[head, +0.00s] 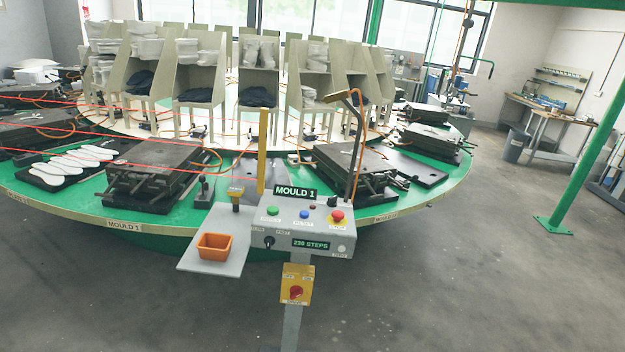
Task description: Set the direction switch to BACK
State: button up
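The grey control console (318,238) stands on a post in the middle, with a "MOULD 1" sign on top and a "230 STEPS" display on its front. A small black knob (268,242) sits at the left of its front face, with small labels above it on both sides. It looks like the direction switch, but the labels and its pointing direction are too small to read. Another black knob (333,201) is at the console's top right. Green (272,210), blue (304,214) and red (337,216) buttons lie on the sloped top. My gripper is not in view.
A yellow box with a red rotary switch (296,292) hangs on the post below. A side shelf (196,264) left of the console holds an orange bin (215,246). The green carousel (75,205) with moulds stands behind. A green post (588,155) is right. Foreground floor is clear.

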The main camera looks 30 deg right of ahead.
aim_at(332, 201)
jog(key=u, duration=0.05)
jog(key=i, duration=0.5)
jog(key=z, duration=2.45)
jog(key=i, duration=1.4)
jog(key=u, duration=1.95)
